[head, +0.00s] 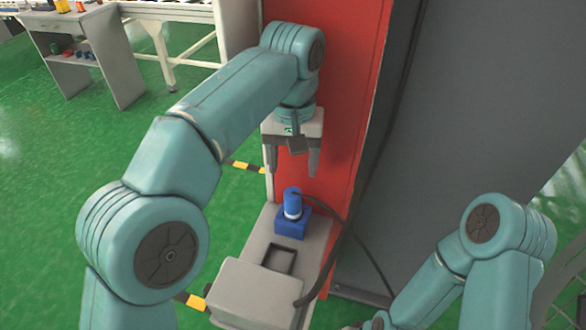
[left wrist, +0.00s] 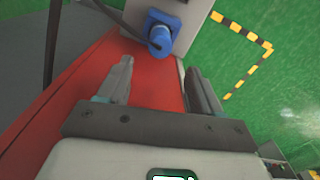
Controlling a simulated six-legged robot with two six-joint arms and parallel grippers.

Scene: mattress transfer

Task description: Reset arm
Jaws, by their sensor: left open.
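My left arm reaches in from the left in the head view. Its gripper (head: 292,168) points down in front of the red panel and is open and empty. In the left wrist view the two fingers of this gripper (left wrist: 158,82) are spread apart with nothing between them. A blue cylinder with a pale band (head: 292,203) stands in a blue block (head: 291,224) below the gripper, apart from it. The cylinder also shows in the left wrist view (left wrist: 160,40), beyond the fingertips. My right arm shows at the lower right of the head view, but its gripper is out of frame.
A red panel (head: 325,190) stands right behind the left gripper, beside a dark grey cabinet wall (head: 450,110). A grey ledge (head: 259,232) holds the blue block and a grey box (head: 255,292). A dark cable (head: 345,222) crosses here. Green floor (head: 50,150) is open at left.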

